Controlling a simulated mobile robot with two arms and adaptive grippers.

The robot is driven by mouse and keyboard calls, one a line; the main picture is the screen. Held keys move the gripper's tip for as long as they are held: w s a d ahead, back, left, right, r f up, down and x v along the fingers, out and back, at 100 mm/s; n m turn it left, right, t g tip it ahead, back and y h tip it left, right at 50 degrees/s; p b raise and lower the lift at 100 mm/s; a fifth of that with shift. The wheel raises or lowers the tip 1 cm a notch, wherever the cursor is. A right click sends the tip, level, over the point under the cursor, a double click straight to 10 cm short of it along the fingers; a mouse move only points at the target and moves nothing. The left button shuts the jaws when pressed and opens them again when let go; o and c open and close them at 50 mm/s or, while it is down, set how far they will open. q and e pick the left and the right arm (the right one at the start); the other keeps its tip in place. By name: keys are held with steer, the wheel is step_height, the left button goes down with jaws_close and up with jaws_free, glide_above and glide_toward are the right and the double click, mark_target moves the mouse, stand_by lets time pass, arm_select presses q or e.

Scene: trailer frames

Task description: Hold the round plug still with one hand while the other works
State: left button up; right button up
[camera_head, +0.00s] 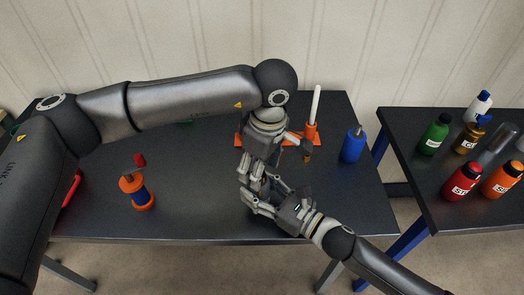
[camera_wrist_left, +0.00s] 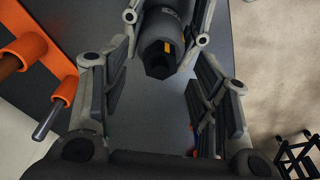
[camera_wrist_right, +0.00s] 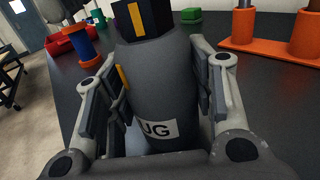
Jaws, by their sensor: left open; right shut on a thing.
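The round plug (camera_wrist_right: 158,85) is a dark grey cylinder with a yellow stripe, a black end and a white label reading "UG" in the right wrist view. My right gripper (camera_head: 262,197) is shut on it, one finger on each side. My left gripper (camera_head: 254,172) is open and comes down from above, close to the right one. In the left wrist view the plug's black hexagonal end (camera_wrist_left: 158,63) with a yellow mark faces me, near the far end of the gap between the open left fingers. In the head view the grippers mostly hide the plug.
An orange stand (camera_wrist_right: 262,47) with upright pegs stands behind the grippers. A blue bottle (camera_head: 353,146) is right of it. An orange and blue spool-like thing (camera_head: 137,192) stands left on the dark table (camera_head: 200,205). Several bottles crowd the right-hand table (camera_head: 410,175).

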arm_select(q)
steer(key=shift+w+a+f, duration=0.1)
steer(key=shift+f, duration=0.75)
steer(key=shift+c, duration=0.2)
steer(key=c, duration=1)
steer(key=n, duration=0.4)
steer(key=shift+c, duration=0.2)
steer(key=n+g, duration=0.1)
steer(key=n, duration=0.2)
steer(key=shift+n, duration=0.4)
steer(key=n, duration=0.3)
steer(key=shift+n, duration=0.4)
steer(key=n, duration=0.3)
steer(key=shift+n+g, duration=0.3)
steer(key=shift+g, duration=0.1)
steer(key=o, duration=1)
steer(key=shift+o, duration=0.2)
